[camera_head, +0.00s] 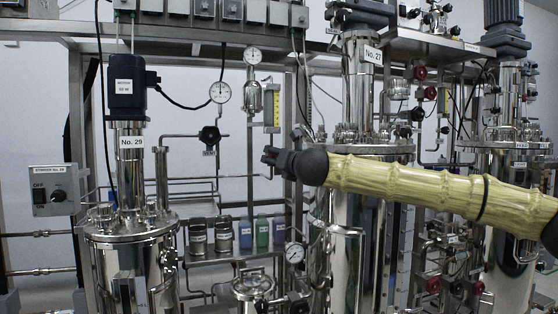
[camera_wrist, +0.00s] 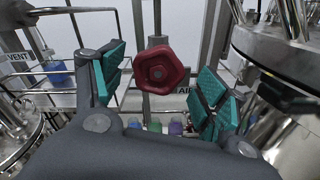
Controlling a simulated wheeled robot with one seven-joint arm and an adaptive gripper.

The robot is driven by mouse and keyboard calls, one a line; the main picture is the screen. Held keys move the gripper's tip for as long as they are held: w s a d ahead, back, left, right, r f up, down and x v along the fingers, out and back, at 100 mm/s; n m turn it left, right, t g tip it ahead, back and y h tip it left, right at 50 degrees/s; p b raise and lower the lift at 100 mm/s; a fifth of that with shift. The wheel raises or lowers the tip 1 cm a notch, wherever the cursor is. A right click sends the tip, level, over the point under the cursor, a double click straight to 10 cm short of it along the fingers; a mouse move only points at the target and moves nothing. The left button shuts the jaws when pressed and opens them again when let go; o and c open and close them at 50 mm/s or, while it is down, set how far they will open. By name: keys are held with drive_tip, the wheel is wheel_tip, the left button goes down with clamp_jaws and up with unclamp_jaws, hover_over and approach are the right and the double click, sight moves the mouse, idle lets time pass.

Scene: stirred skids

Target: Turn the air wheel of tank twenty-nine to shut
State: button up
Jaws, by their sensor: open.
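Tank twenty-nine (camera_head: 130,255) stands at the left in the head view, with a "No. 29" label (camera_head: 132,142) on its neck. In the wrist view a red hand wheel (camera_wrist: 162,70) on a vertical pipe has a partly covered "AIR" label (camera_wrist: 185,91) behind it. My gripper (camera_wrist: 160,78) is open, its teal-padded fingers on either side of the wheel in the picture. I cannot tell whether they touch it. In the head view my gripper (camera_head: 271,158) reaches left past the neck of tank twenty-seven; the red wheel is not made out there.
A dark vent wheel (camera_head: 209,135) stands left of my gripper. Tank twenty-seven (camera_head: 360,100) is close behind my arm. Several bottles (camera_head: 246,234) line a shelf below. A stirrer switch box (camera_head: 57,190) is at far left. Thin pipes and gauges crowd the space.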

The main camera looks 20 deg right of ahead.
drive_tip(key=s, duration=0.9)
drive_tip(key=shift+s+d, duration=0.15)
drive_tip(key=shift+s, duration=0.2)
